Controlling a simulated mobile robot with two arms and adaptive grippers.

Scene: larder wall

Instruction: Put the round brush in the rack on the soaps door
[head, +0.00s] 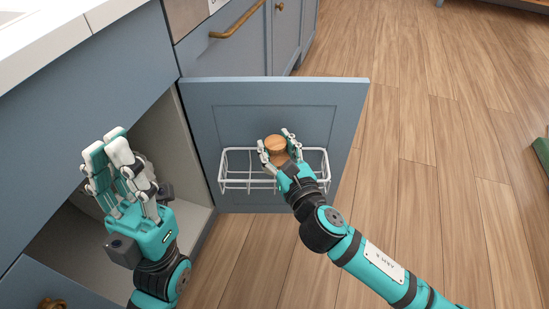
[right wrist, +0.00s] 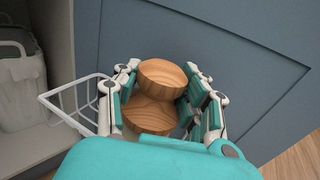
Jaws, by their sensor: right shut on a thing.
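The round brush (head: 276,143) shows as a round wooden knob above a wider wooden body. My right gripper (head: 279,147) is shut on it, with fingers on both sides; the right wrist view shows the brush (right wrist: 158,90) between the finger pads. Its underside is hidden. The white wire rack (head: 238,182) is fixed to the inner face of the open blue soaps door (head: 205,110). In the head view the brush overlaps the rack's middle; its exact height over the rack is unclear. My left gripper (head: 108,148) is open and empty, in front of the cabinet opening.
A pale bin-like container (right wrist: 20,85) stands inside the cabinet, left of the rack in the right wrist view. The white worktop (head: 35,40) is at the upper left. Wooden floor (head: 440,130) to the right is mostly clear.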

